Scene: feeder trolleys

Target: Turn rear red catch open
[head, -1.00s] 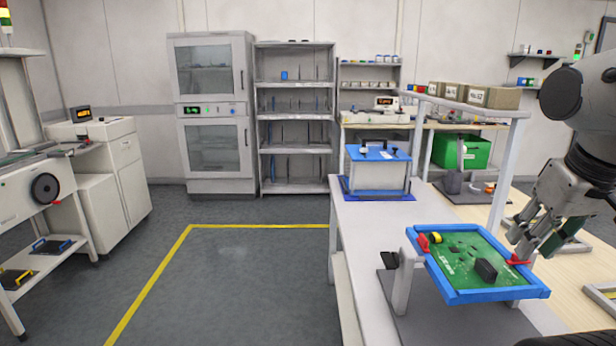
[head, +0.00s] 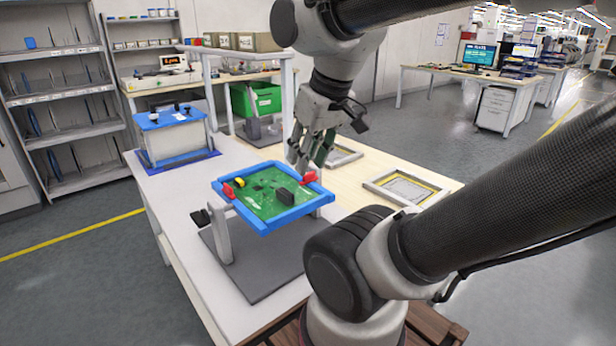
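A blue square frame (head: 217,191) holds a green circuit board (head: 262,203) with a black block (head: 284,196) on it. One red catch (head: 228,191) sits on the frame's left side, and another red catch (head: 309,178) sits on its far right side. My gripper (head: 307,162) points down just above and behind the right catch. Its fingers look apart, with nothing seen between them. I cannot tell whether a fingertip touches the catch.
The frame stands on a grey support (head: 222,232) over a dark mat (head: 250,268) on a white bench. A blue-topped box (head: 172,140) stands behind left, a green bin (head: 262,100) further back. Flat metal frames (head: 402,188) lie on the wooden top at right.

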